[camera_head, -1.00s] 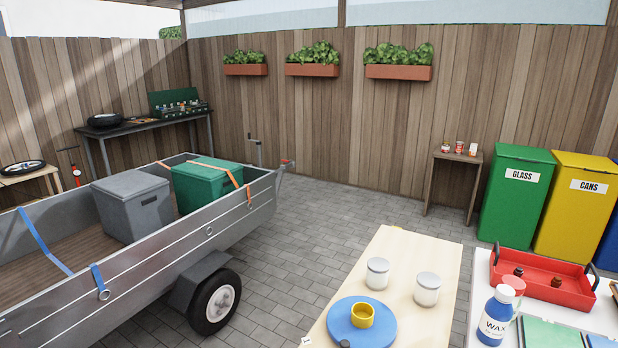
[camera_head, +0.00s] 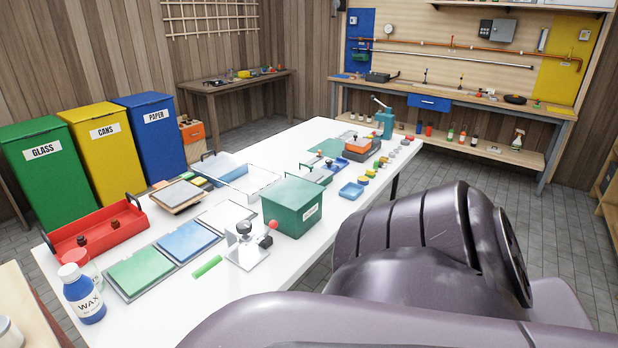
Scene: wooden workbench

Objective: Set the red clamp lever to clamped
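I cannot clearly pick out a red clamp lever. A small metal fixture (camera_head: 246,247) with a dark knob stands on the near part of the white table, and a red knob (camera_head: 272,225) shows at its right. It is too small to tell whether this is a clamp lever or how it is set. The wooden workbench (camera_head: 455,101) stands against the far wall, with a copper pipe above it; small parts there are hard to make out. Neither gripper shows; one of my dark arm links fills the lower right.
The white table (camera_head: 160,309) carries a green box (camera_head: 291,206), a red tray (camera_head: 97,236), a wax bottle (camera_head: 82,293) and many small items. Glass, cans and paper bins (camera_head: 150,140) stand at the left. Paved floor is open between the table and the workbench.

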